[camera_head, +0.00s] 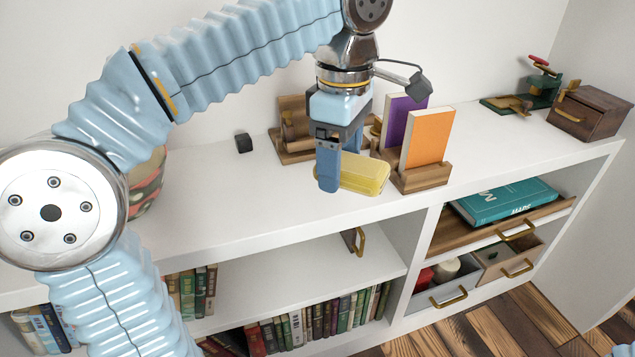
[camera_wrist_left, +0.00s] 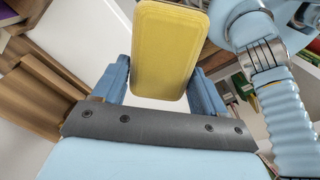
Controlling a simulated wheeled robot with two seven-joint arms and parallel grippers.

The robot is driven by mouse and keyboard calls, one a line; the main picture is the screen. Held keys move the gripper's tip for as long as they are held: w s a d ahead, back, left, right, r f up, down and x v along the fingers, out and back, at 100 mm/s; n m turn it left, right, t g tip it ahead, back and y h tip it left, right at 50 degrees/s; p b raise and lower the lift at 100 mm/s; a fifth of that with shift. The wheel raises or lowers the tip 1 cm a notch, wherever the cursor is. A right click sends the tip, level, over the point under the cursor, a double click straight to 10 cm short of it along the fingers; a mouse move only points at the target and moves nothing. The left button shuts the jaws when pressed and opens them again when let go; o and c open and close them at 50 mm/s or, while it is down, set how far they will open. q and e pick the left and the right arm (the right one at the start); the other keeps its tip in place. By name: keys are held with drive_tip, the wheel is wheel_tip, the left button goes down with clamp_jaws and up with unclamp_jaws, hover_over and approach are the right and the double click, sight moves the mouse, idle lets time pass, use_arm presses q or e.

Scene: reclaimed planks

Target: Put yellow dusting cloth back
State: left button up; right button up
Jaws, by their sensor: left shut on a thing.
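The yellow dusting cloth (camera_head: 366,175) looks like a folded, rounded pad. My left gripper (camera_head: 332,172) is shut on it, over the white shelf top (camera_head: 240,190) and just left of the wooden book holder. I cannot tell whether the cloth touches the shelf top. In the left wrist view the cloth (camera_wrist_left: 168,48) sits between the two blue fingers (camera_wrist_left: 160,90). My right gripper does not show.
The wooden book holder (camera_head: 425,176) holds an orange book (camera_head: 428,138) and a purple book (camera_head: 398,117). A small black cube (camera_head: 243,142) and a wooden stand (camera_head: 290,140) are behind. A wooden box (camera_head: 590,110) is far right. Open drawers (camera_head: 450,297) stick out below.

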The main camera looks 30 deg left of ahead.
sight(311, 190)
use_arm(q)
drive_tip(key=w+a+f, duration=0.3)
drive_tip(key=w+a, duration=0.1)
drive_tip(key=a, duration=0.1)
drive_tip(key=shift+w+a, duration=0.2)
drive_tip(key=shift+w, duration=0.05)
drive_tip(key=w+a+f, duration=0.1)
drive_tip(key=a+f, duration=0.1)
drive_tip(key=w+a+f, duration=0.1)
drive_tip(key=f, duration=0.1)
drive_tip(key=shift+w, duration=0.3)
drive_tip(key=shift+c, duration=0.6)
drive_tip(key=shift+w+a+f+b, duration=0.25)
drive_tip(key=shift+a+f+b, duration=0.1)
drive_tip(key=shift+f, duration=0.15)
drive_tip(key=f, duration=0.2)
drive_tip(key=w+a+f, duration=0.1)
drive_tip(key=f, duration=0.1)
drive_tip(key=shift+b, duration=0.35)
drive_tip(key=shift+s+f, duration=0.1)
drive_tip(key=shift+f, duration=0.2)
drive_tip(key=o, duration=1.1)
drive_tip(key=shift+c, duration=0.2)
wheel_tip(311, 190, up, 12)
drive_tip(key=p, duration=0.3)
